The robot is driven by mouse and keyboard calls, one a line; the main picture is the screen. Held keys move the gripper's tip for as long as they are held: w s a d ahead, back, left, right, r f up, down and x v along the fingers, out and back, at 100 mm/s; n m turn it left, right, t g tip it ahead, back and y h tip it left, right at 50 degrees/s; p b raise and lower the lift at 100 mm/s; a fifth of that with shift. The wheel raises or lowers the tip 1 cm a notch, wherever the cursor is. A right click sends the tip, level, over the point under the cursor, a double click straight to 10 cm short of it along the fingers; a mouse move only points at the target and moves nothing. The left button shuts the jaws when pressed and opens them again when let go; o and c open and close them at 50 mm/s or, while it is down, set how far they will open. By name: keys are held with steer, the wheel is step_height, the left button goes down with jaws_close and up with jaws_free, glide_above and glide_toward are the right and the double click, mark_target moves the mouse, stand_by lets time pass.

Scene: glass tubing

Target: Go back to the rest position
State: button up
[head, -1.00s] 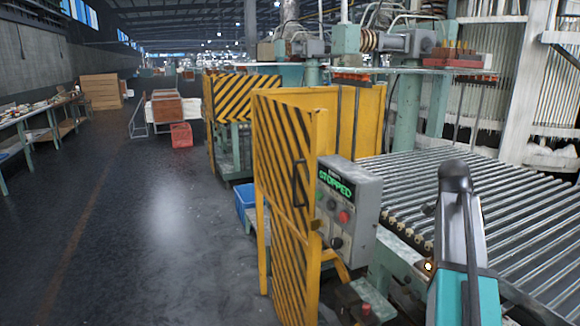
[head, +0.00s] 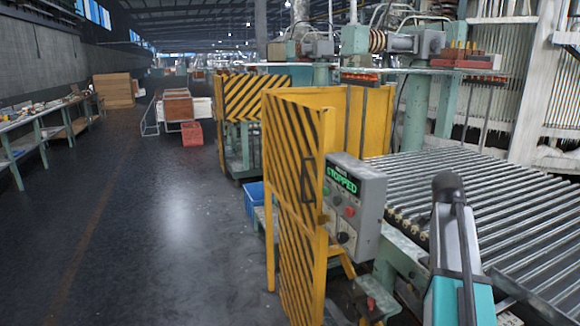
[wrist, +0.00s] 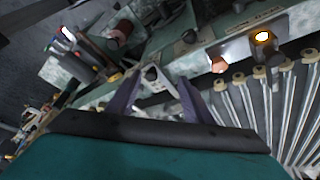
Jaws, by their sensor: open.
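My gripper (wrist: 156,98) shows in the wrist view with its two dark purple fingers apart and nothing between them. It is over the green side frame of the roller conveyor; whether it touches anything there I cannot tell. In the head view my arm rises at the lower right, in front of the conveyor rollers (head: 480,200). The fingers cannot be made out in that view.
A grey control box (head: 355,208) reading STOPPED stands left of my arm, beside a yellow striped gate (head: 290,165). A lit lamp (wrist: 263,37) sits on the conveyor frame. A red crate (head: 192,134) and a workbench (head: 35,125) stand farther off. The floor aisle (head: 150,230) is clear.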

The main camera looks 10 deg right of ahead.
steer(key=s+a+f+n+g, duration=0.1)
steer(key=a+f+n, duration=0.1)
steer(key=a+f, duration=0.65)
steer(key=s+a+f+n+g+y, duration=0.15)
steer(key=a+f, duration=0.25)
steer(key=f, duration=0.9)
steer(key=s+a+f+n+g, duration=0.1)
steer(key=s+a+f+n, duration=0.1)
steer(key=a+f, duration=0.65)
steer(key=s+a+f+n, duration=0.5)
steer(key=s+f+n, duration=0.1)
steer(key=f, duration=0.3)
steer(key=s+a+f+n+y, duration=0.1)
steer(key=s+a+f+n, duration=0.4)
steer(key=s+f, duration=0.4)
steer(key=s+a+f+n+y, duration=0.1)
steer(key=s+a+f+n, duration=0.4)
steer(key=s+f+n, duration=0.2)
steer(key=shift+s+a+f, duration=0.15)
steer(key=shift+s+f, duration=0.25)
steer(key=shift+f, duration=0.85)
